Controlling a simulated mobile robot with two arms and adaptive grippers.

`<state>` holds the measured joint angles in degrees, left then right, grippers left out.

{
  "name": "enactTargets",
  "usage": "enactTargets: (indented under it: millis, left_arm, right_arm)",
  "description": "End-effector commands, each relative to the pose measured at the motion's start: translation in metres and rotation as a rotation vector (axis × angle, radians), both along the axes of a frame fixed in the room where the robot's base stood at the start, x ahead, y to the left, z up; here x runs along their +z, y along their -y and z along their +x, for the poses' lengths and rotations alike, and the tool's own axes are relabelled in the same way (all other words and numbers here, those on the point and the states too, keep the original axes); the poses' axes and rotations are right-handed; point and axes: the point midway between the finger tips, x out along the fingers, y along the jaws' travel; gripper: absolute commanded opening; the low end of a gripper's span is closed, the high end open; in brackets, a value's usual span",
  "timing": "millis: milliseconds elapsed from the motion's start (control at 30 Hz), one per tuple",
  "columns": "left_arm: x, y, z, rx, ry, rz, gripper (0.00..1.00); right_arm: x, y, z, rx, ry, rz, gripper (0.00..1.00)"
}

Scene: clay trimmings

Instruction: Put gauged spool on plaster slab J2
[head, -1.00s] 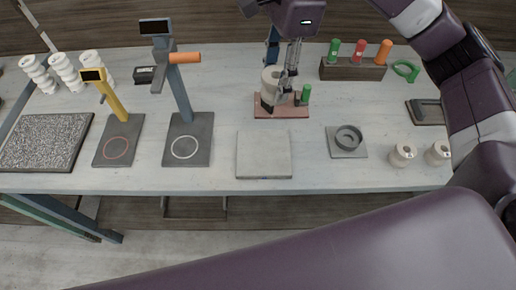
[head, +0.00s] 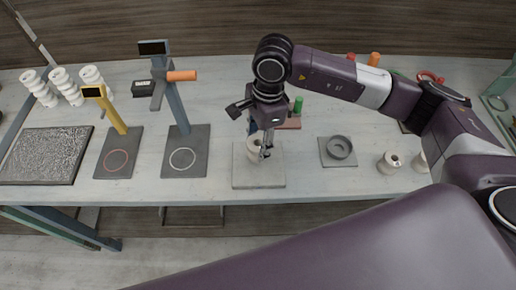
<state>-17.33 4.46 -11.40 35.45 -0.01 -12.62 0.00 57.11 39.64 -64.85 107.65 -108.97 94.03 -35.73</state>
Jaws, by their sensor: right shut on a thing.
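The spool (head: 253,142) is a small pale cylinder, partly hidden by my right gripper (head: 262,150). The right gripper points down and is shut on it, over the back part of a pale square slab (head: 258,178). I cannot tell whether the spool touches the slab or hangs just above it. No J2 marking is legible on the slab. My left gripper is not in view.
A reddish-brown base (head: 291,124) with a green piece stands behind, partly hidden. A grey plate with a round ring (head: 339,148) and pale spools (head: 389,163) are to the right. Blue-grey (head: 186,165) and yellow (head: 117,165) gauge stands are left. The slab's front is clear.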

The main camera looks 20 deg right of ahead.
Motion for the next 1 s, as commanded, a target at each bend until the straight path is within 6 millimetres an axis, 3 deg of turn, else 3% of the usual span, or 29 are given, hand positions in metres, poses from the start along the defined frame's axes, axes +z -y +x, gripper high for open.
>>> enactTargets:
  millis: [300,667,700,833,1000]
  left_arm:
    - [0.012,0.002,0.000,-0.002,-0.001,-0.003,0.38]
    - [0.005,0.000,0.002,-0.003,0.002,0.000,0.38]
    - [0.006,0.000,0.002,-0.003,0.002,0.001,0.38]
    - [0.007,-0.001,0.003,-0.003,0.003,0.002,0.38]
    - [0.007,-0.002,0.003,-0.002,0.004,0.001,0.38]
  right_arm:
    - [-0.039,0.000,0.000,0.001,-0.001,0.000,0.11]
    - [-0.044,0.000,0.000,0.001,0.001,0.000,0.11]
    - [-0.043,0.000,0.000,0.001,0.000,-0.001,0.45]
    - [-0.043,0.000,0.000,0.001,-0.001,-0.001,0.59]
    - [-0.043,0.000,0.000,0.000,-0.001,-0.001,0.60]
